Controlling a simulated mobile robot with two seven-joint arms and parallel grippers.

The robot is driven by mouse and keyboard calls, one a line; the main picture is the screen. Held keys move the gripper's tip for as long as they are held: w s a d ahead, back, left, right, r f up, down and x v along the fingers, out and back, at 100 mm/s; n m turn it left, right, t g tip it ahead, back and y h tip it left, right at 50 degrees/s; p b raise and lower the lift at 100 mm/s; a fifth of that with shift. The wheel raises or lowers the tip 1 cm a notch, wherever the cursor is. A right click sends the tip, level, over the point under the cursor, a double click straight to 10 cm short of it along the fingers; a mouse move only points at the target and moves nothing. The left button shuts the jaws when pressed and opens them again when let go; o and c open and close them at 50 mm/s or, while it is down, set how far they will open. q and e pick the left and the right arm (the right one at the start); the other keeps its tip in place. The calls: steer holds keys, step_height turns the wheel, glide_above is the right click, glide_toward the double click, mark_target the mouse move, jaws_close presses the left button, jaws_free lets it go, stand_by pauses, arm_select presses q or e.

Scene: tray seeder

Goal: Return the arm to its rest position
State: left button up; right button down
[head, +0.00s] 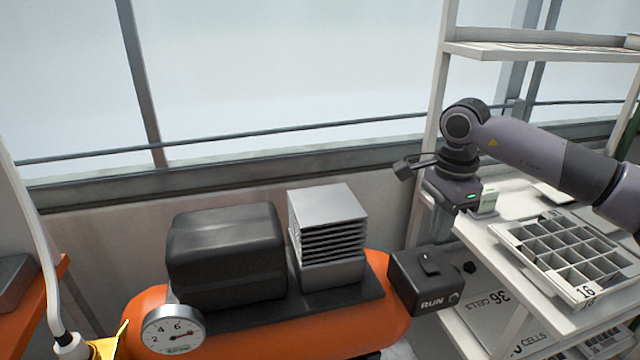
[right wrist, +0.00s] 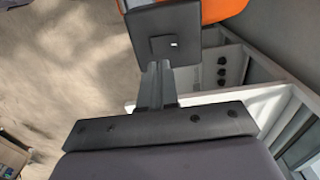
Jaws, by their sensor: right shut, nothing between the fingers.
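My right arm comes in from the right in the head view, bent down at the wrist. Its gripper (head: 439,238) points down just above and behind the black switch box (head: 425,278) marked RUN. The fingers are together with nothing between them. In the right wrist view the shut fingers (right wrist: 156,68) reach toward the dark switch box (right wrist: 185,17). Whether they touch it I cannot tell. My left gripper is not in view.
An orange tank (head: 250,335) carries a black motor cover (head: 227,255), a finned grey block (head: 328,230) and a gauge (head: 173,330). A white shelf rack (head: 475,225) on the right holds a divided tray (head: 520,240) under my forearm. An upper shelf (head: 540,50) hangs above.

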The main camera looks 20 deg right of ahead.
steer(key=s+a+f+m+g+y, duration=0.1)
steer(key=a+f+y, duration=0.25)
steer(key=a, duration=0.65)
steer(key=s+a+f+y, duration=0.1)
steer(key=a+f+y, duration=0.3)
steer(key=a, duration=0.6)
steer(key=s+a+r+m+t+y, duration=0.15)
steer(key=a+m+t+y, duration=0.25)
steer(key=a+m+y, duration=0.4)
steer(key=a+r+m+t+y, duration=0.2)
steer(key=a+m+t+y, duration=0.25)
steer(key=m, duration=0.45)
steer(key=s+d+f+m+t+h, duration=0.1)
steer(key=d+f+m+t+h, duration=0.45)
steer(key=m, duration=0.65)
steer(key=s+d+f+m+t+h, duration=0.1)
steer(key=d+f+m+t+h, duration=0.2)
steer(key=f+m+h, duration=0.65)
steer(key=s+d+f+m+g+h, duration=0.2)
steer(key=s+d+f+m+g, duration=0.3)
steer(key=s+f+m, duration=0.4)
steer(key=shift+s+f+m+g+h, duration=0.3)
steer(key=shift+s+f+m+h, duration=0.1)
steer(key=shift+s+m, duration=0.6)
